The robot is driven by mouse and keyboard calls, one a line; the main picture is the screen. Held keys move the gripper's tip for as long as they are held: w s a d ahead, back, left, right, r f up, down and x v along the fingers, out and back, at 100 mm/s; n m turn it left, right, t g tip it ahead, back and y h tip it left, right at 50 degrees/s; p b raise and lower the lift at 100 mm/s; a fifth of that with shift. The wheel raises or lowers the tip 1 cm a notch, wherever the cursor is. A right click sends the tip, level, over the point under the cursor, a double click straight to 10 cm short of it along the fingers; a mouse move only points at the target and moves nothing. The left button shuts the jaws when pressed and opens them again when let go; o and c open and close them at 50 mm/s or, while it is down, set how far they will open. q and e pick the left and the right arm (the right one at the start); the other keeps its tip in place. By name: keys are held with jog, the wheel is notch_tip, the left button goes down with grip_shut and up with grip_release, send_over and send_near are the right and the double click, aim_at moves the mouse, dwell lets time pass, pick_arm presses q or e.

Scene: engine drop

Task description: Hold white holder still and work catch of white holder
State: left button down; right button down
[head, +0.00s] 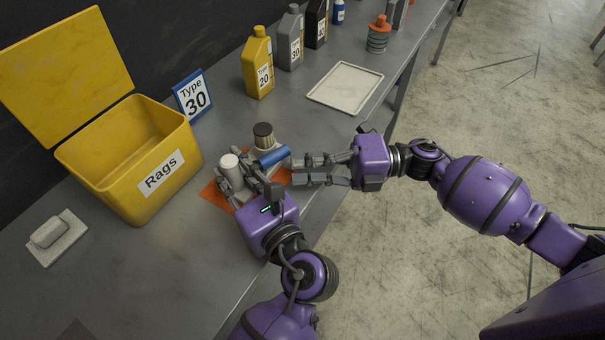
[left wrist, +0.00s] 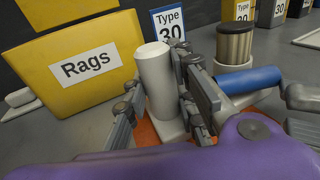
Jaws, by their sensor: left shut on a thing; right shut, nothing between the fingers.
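The white holder has a white upright post (head: 229,167) over an orange mat (head: 212,193). My left gripper (head: 238,176) is shut on this post, with a finger on either side of it in the left wrist view (left wrist: 156,75). Beside the post, a white seat (left wrist: 226,68) carries a ribbed, dark-topped filter (head: 263,133). A blue cylinder (head: 273,157), perhaps the catch, lies sideways in front of the filter. My right gripper (head: 296,168) is shut and empty by the blue cylinder's right end; I cannot tell whether they touch. My left fingers hide how the holder's parts join.
An open yellow Rags bin (head: 125,170) stands at the left, with a grey-white block (head: 55,237) in front. A blue-framed Type 30 sign (head: 193,96), several bottles and a pale empty tray (head: 345,87) are further back. The bench's front edge runs under my right gripper.

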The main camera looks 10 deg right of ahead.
jog(key=shift+w+d, duration=0.1)
jog(key=w+d, duration=0.1)
jog(key=d, duration=0.8)
jog(key=shift+w+d, duration=0.35)
pick_arm(q)
jog(key=c, duration=1.4)
grip_release()
